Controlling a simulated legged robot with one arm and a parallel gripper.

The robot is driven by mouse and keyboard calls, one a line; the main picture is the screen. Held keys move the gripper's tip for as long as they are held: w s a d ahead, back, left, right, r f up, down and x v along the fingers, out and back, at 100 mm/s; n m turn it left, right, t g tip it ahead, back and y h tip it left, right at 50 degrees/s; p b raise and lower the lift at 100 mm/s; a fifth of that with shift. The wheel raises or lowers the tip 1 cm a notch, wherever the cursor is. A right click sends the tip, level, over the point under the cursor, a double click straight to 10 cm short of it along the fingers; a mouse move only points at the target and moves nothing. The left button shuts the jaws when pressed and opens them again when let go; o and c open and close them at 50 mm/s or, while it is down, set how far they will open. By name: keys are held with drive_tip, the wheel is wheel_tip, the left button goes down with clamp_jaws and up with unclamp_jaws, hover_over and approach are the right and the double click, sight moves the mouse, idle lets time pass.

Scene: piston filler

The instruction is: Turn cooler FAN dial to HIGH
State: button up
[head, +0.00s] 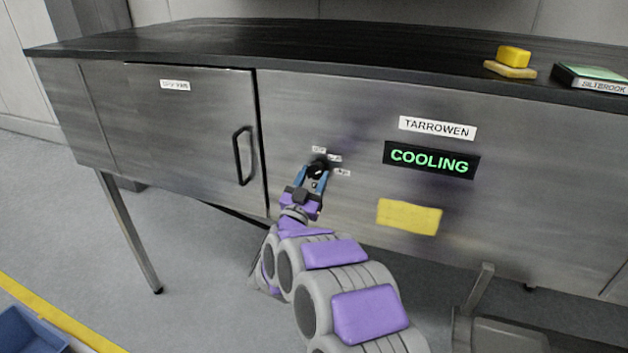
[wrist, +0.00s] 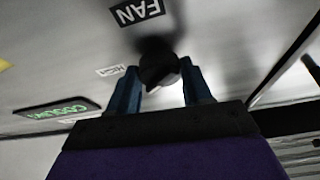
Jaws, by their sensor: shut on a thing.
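The black FAN dial (head: 318,165) is on the steel front of the cooler (head: 300,110), right of the door handle. It also shows in the wrist view (wrist: 158,66), with a FAN label (wrist: 137,11) and a HIGH label (wrist: 110,70) beside it; this view is turned over. My gripper (head: 318,174) reaches the dial, its two blue fingers on either side of it, shut on it. In the head view the small labels around the dial are too small to read, and the fingers partly cover the dial.
A green COOLING display (head: 430,160), a TARROWEN plate (head: 437,128) and a yellow panel (head: 409,217) are to the right. A black door handle (head: 242,155) is to the left. Yellow blocks (head: 513,57) and a box (head: 592,78) lie on the dark top.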

drive_tip(key=m+h, duration=0.1)
drive_tip(key=m, duration=0.1)
drive_tip(key=m+g+h+b, duration=0.1)
drive_tip(key=m, duration=0.1)
drive_tip(key=m+g, duration=0.1)
drive_tip(key=m, duration=0.1)
drive_tip(key=shift+a+f+h, duration=0.3)
drive_tip(key=shift+h, duration=0.1)
drive_tip(key=shift+w+r+m+g+h+b, duration=0.1)
drive_tip(key=shift+m+g+h+b, duration=0.25)
drive_tip(key=shift+m, duration=0.8)
drive_tip(key=shift+r+m+g+h+b, duration=0.1)
drive_tip(key=shift+m+g+h+b, duration=0.25)
drive_tip(key=shift+m, duration=0.8)
drive_tip(key=o, duration=0.8)
drive_tip(key=shift+w+a, duration=0.1)
drive_tip(key=shift+o, duration=1.2)
drive_tip(key=shift+r+m, duration=0.1)
drive_tip(key=shift+m, duration=0.2)
drive_tip(key=p+v, duration=0.2)
drive_tip(key=v, duration=1.5)
drive_tip(key=shift+a+p, duration=0.25)
drive_tip(key=shift+p, duration=0.1)
